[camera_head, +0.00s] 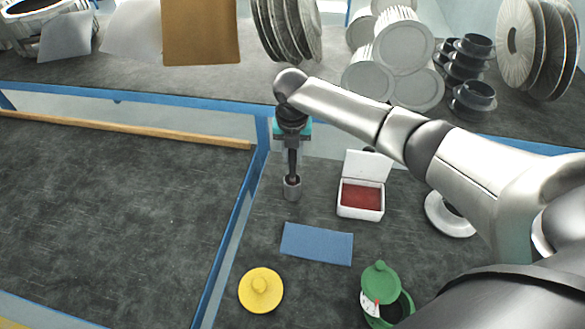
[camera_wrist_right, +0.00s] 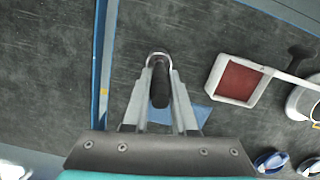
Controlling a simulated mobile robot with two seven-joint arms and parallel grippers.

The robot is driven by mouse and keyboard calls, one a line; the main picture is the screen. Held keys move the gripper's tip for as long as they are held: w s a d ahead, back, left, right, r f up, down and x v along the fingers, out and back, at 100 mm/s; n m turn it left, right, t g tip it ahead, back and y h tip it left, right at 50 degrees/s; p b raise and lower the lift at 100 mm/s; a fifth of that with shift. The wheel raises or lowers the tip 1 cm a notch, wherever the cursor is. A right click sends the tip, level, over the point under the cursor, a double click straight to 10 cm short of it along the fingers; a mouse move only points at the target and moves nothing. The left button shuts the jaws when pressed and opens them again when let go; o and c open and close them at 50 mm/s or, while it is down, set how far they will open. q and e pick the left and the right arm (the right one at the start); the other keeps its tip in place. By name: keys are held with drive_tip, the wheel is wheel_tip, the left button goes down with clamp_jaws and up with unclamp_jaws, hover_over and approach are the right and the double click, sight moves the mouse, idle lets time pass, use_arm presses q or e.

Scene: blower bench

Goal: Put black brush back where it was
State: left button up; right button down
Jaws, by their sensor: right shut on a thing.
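The black brush (camera_head: 292,164) hangs upright below my right gripper (camera_head: 291,146), which is shut on it. Its lower end meets a small grey cup (camera_head: 292,190) on the dark bench; it appears to be at or inside the cup's mouth, but how deep I cannot tell. In the right wrist view the dark handle (camera_wrist_right: 160,84) is between the two fingers of my right gripper (camera_wrist_right: 160,98), with the cup's pale rim (camera_wrist_right: 158,57) showing around its far end. My left gripper is not in view.
A white open box with a red inside (camera_head: 361,197) stands right of the cup. A blue pad (camera_head: 317,244), a yellow lid (camera_head: 261,290) and a green lidded container (camera_head: 381,280) lie nearer. A blue frame bar (camera_head: 232,235) runs on the left.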

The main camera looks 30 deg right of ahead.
sight(292, 176)
drive_tip(key=shift+f+b, duration=0.45)
drive_tip(key=shift+f, duration=1.85)
drive_tip(key=shift+f, duration=0.15)
drive_tip(key=c, duration=0.7)
unclamp_jaws()
drive_tip(key=shift+r, duration=0.6)
drive_tip(key=r+p, duration=0.1)
drive_tip(key=r, duration=0.2)
drive_tip(key=s+r, duration=0.1)
drive_tip(key=r, duration=0.3)
drive_tip(key=r+p, duration=0.1)
drive_tip(key=r, duration=0.3)
drive_tip(key=shift+s+a+p, duration=0.2)
drive_tip(key=shift+a+p, duration=0.1)
drive_tip(key=shift+a, duration=0.05)
